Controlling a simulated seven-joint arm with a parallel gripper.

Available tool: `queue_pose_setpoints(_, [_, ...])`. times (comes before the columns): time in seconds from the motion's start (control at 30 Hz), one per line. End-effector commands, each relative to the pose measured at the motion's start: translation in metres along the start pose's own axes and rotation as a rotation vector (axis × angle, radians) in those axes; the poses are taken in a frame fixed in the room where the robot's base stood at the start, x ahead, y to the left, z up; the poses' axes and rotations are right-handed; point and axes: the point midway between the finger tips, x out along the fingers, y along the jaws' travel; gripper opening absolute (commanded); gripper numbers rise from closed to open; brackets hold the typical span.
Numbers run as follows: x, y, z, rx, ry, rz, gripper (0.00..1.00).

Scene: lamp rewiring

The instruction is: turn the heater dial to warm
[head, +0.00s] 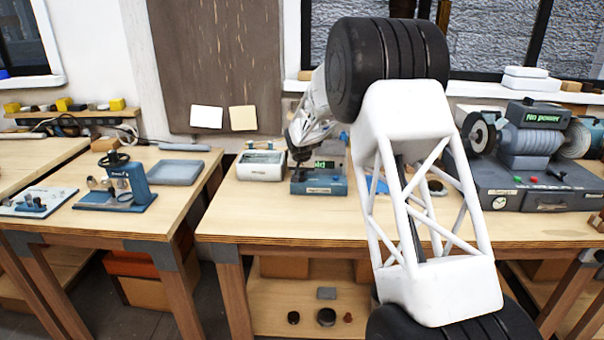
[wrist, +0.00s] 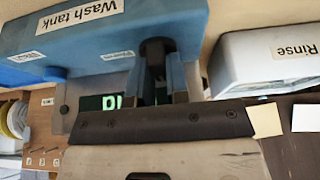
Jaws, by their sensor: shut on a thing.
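The blue wash tank (head: 318,186) stands on the middle bench, left of my arm's white link in the head view. Its label reads "Wash tank" in the wrist view (wrist: 60,38). A small display on it shows green letters, partly covered; "ld" is readable in the head view. My gripper (head: 299,161) is at the tank's left part. In the wrist view my gripper (wrist: 157,80) is shut on a dark dial (wrist: 156,52) on the tank's face. The dial's pointer and marks are hidden by the fingers.
A white rinse tank (head: 261,165) stands close on the left; it also shows in the wrist view (wrist: 262,62). A grinder-like machine (head: 530,150) with a "No power" display is at the right. The bench front left of my arm is clear.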

Motion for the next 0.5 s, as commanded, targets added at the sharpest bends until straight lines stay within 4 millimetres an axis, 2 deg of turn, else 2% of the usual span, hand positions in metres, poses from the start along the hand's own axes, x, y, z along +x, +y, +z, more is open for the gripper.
queue_pose_setpoints(0.5, [-0.0003,-0.0012,0.0,0.119,0.0,0.05,0.0])
